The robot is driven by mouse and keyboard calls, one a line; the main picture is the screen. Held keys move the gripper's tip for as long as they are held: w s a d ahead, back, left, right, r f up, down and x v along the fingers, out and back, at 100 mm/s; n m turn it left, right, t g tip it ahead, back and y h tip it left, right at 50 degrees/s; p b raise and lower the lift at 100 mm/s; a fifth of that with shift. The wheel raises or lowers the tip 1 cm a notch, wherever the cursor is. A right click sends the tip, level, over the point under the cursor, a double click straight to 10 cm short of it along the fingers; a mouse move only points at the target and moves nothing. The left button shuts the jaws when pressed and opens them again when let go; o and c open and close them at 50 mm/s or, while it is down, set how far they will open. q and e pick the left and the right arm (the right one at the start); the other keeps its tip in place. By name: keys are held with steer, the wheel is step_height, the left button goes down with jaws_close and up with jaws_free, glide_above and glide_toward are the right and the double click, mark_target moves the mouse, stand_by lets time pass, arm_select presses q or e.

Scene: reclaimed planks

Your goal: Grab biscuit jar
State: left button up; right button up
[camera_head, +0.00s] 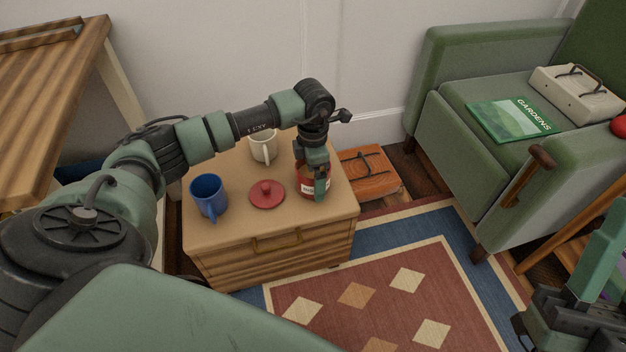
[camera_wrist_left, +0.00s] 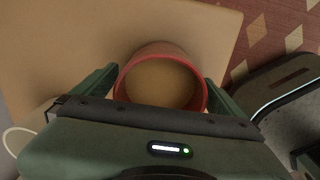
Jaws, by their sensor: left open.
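The biscuit jar (camera_head: 308,190) is red with a pale label and stands on the small wooden cabinet. My left gripper (camera_head: 313,178) is right over it, pointing down. In the left wrist view the open jar (camera_wrist_left: 161,80) shows a red rim and a tan inside. The fingers of my left gripper (camera_wrist_left: 160,92) are open, one on each side of the jar; whether they touch it I cannot tell. A red lid with a knob (camera_head: 267,194) lies on the cabinet, left of the jar. My right gripper (camera_head: 562,318) is at the lower right, apart from the cabinet; its fingertips are unclear.
On the cabinet top (camera_head: 235,240) stand a blue mug (camera_head: 209,196) at the left and a cream mug (camera_head: 263,146) at the back. An orange case (camera_head: 368,174) lies on the floor behind right. A green armchair (camera_head: 455,150) stands right. The cabinet's front edge is clear.

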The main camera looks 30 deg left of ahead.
arm_select(q)
steer(key=c, duration=1.7)
steer(key=shift+c, duration=1.4)
steer(key=shift+r, duration=0.25)
